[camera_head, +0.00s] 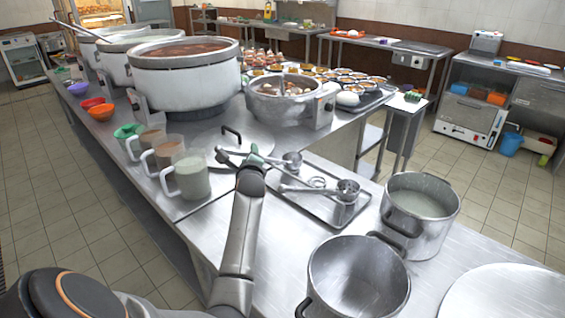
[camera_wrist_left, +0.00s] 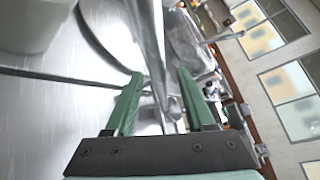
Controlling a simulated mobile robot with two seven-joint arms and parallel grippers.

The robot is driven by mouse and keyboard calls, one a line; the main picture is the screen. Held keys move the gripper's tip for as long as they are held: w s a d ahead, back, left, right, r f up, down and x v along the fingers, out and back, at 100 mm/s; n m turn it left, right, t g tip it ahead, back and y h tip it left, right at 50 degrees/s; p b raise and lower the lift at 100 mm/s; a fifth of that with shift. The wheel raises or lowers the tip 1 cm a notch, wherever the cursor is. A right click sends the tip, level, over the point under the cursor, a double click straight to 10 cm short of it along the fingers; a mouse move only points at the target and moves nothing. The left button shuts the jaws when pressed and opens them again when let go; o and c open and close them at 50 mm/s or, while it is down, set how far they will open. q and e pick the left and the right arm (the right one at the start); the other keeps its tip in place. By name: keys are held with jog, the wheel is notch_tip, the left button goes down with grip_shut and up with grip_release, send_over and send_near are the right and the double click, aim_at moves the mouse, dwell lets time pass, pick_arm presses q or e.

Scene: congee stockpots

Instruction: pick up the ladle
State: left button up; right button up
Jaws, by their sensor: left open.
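Two metal ladles lie on a metal tray (camera_head: 318,208) on the steel counter. The rear ladle (camera_head: 291,160) has its cup at the tray's back, with its handle running left toward my left gripper (camera_head: 250,153). The front ladle (camera_head: 346,189) has its cup at the tray's right side. In the left wrist view, my left gripper (camera_wrist_left: 160,76) has its green fingers apart, with a long metal handle (camera_wrist_left: 157,50) passing between them. It looks like the rear ladle's handle; contact cannot be told. My right gripper is out of view.
A round lid (camera_head: 232,141) lies just behind the gripper, with several handled mugs (camera_head: 190,178) to its left. A wide pot (camera_head: 285,98) stands behind. Two open pots, one with pale liquid (camera_head: 420,207) and one empty (camera_head: 357,280), stand right of the tray.

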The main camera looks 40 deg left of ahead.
pick_arm(q)
jog(key=shift+w+a, duration=0.15)
jog(key=shift+a, duration=0.05)
grip_shut()
dwell(0.4)
dwell(1.0)
